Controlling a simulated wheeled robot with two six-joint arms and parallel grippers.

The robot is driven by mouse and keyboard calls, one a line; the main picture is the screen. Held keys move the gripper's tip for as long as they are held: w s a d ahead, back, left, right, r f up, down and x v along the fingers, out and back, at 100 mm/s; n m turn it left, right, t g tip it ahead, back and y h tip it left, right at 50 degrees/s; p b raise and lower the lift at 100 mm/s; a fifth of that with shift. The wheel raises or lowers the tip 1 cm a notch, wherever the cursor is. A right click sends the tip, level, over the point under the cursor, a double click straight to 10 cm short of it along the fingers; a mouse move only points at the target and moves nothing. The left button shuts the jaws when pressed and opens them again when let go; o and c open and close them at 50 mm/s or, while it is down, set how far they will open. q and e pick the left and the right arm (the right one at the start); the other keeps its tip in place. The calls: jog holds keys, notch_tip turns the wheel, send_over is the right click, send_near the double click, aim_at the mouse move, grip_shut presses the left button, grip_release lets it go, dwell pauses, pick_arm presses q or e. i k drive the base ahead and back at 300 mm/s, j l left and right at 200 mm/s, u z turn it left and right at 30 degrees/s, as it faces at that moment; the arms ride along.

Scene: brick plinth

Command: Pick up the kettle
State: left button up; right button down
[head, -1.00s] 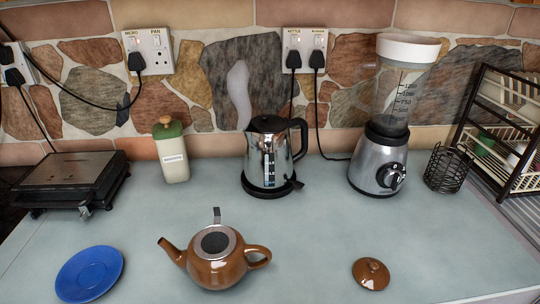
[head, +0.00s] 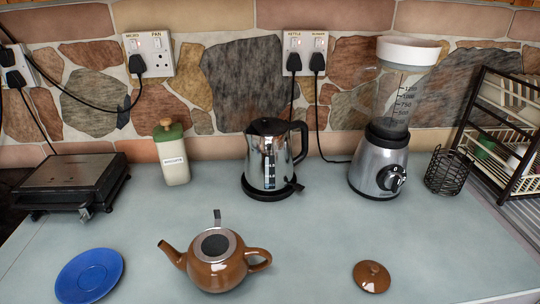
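The kettle (head: 268,160) is a shiny silver jug with a black lid and a black handle on its right side. It stands upright on its black base (head: 262,194) at the back middle of the counter, close to the stone wall. Neither of my grippers shows in the head view, and nothing is touching the kettle's visible sides.
A brown teapot (head: 215,262) with its top open stands in front of the kettle; its lid (head: 371,276) lies to the right. A blue saucer (head: 90,275), black grill (head: 72,183), canister (head: 172,157), blender (head: 380,165), wire holder (head: 446,172) and dish rack (head: 500,135) surround it.

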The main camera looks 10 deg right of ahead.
aim_at(269, 163)
jog(key=k+l+u, duration=0.1)
jog(key=l+u, duration=0.25)
jog(key=k+l+u, duration=0.15)
jog(key=l+u, duration=0.25)
jog(key=j, duration=0.1)
